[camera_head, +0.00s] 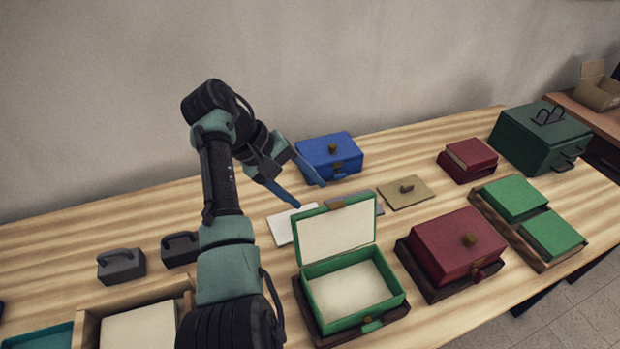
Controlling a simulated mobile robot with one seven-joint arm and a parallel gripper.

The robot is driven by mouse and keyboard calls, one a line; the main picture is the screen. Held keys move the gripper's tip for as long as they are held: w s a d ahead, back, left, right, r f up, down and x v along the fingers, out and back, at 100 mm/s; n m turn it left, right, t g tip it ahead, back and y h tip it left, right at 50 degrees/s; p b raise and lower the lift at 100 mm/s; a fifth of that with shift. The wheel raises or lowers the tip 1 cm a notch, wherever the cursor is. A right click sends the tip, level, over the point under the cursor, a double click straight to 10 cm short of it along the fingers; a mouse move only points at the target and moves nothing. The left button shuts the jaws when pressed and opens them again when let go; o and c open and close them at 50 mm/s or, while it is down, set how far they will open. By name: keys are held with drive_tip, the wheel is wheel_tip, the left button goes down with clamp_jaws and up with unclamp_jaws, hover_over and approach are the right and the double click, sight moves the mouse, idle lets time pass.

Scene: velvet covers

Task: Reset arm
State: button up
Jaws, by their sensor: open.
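My arm reaches up from the bottom of the head view and bends over the table. My gripper (309,194) is at its end, with two long blue-green fingers spread apart and nothing between them. It hangs in front of the blue box (330,156), which is shut and has a brass knob. I cannot tell whether a finger touches the blue box. The green box (354,290) stands nearer, on a dark base, with its lid (337,230) raised and its pale inside empty.
A shut red box (457,246) stands right of the green box. A small red box (467,159), a dark green case (541,137) and green blocks on a brown tray (487,214) are farther right. Grey weights (121,266) and a wooden box (90,326) are at left. Bare table (60,240) lies at far left.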

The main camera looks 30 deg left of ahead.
drive_tip(key=shift+w, duration=0.1)
drive_tip(key=w+d+r+m+t+y, duration=0.25)
drive_tip(key=w+r+t+y, duration=0.3)
drive_tip(key=w+r, duration=0.4)
drive_tip(key=s+d+r+m+t+y, duration=0.1)
drive_tip(key=d+r+m+t, duration=0.2)
drive_tip(key=r, duration=0.5)
drive_tip(key=d+r+t+y, duration=0.1)
drive_tip(key=d+r+t, duration=0.35)
drive_tip(key=r, duration=0.45)
drive_tip(key=s+d+r+m+t+h, duration=0.1)
drive_tip(key=s+d+r+t, duration=0.4)
drive_tip(key=s+r, duration=0.5)
drive_tip(key=s+d+r+m+t+h, duration=0.1)
drive_tip(key=s+d+r+m+t, duration=0.3)
drive_tip(key=s+d+r, duration=0.6)
drive_tip(key=shift+s+d+r+t, duration=0.2)
drive_tip(key=shift+s+d+t, duration=0.1)
drive_tip(key=shift+s+t, duration=0.3)
